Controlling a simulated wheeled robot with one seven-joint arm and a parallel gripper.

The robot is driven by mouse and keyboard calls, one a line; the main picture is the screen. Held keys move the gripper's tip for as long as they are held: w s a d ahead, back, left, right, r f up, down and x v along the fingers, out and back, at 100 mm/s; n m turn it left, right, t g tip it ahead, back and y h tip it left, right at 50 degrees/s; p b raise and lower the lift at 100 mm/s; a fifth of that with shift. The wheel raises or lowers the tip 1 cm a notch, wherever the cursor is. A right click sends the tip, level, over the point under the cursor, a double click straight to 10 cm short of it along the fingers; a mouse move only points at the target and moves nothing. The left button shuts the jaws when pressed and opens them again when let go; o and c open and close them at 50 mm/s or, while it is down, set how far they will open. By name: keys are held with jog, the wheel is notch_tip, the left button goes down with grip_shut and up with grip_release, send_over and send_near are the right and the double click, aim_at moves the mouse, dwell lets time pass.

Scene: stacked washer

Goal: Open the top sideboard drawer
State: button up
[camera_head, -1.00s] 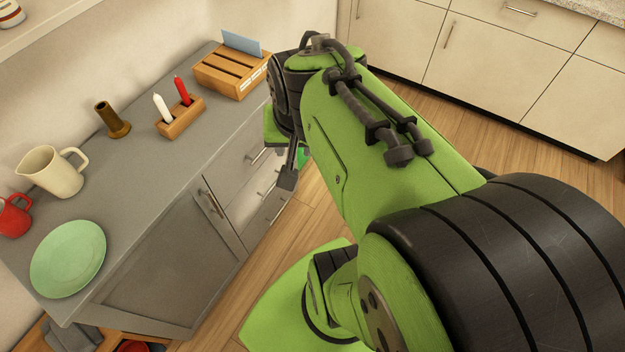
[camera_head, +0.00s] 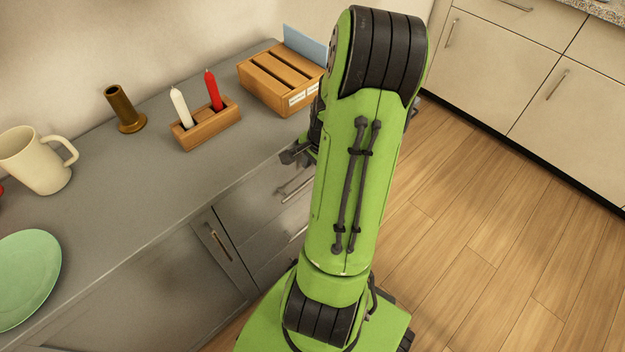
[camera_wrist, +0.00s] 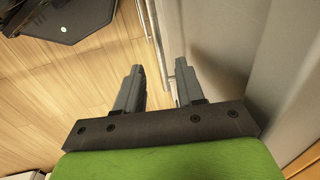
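The grey sideboard (camera_head: 150,190) stands at the left in the head view. Its top drawer (camera_head: 262,188) is closed below the countertop, with a bar handle (camera_head: 296,186) partly behind my arm. My gripper (camera_wrist: 160,70) is open and empty in the wrist view. Its two fingers are apart, the right one close to the grey sideboard front (camera_wrist: 225,45) and the left one over the floor. A thin metal handle (camera_wrist: 160,38) runs ahead, in line with the gap between the fingertips. I cannot tell whether it touches them. In the head view my arm mostly hides the gripper.
On the sideboard are a wooden organizer (camera_head: 280,80), a candle holder (camera_head: 207,125), a brown vase (camera_head: 126,110), a cream pitcher (camera_head: 38,165) and a green plate (camera_head: 25,275). Cream cabinets (camera_head: 500,70) stand at the back right. The wooden floor (camera_head: 470,220) at right is clear.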

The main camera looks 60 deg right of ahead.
aim_at(312, 178)
jog(key=f, duration=0.2)
jog(key=f+b, duration=0.1)
jog(key=f, duration=0.1)
jog(key=shift+w+d, duration=0.1)
jog(key=shift+w, duration=0.25)
jog(key=shift+r, duration=0.1)
grip_shut()
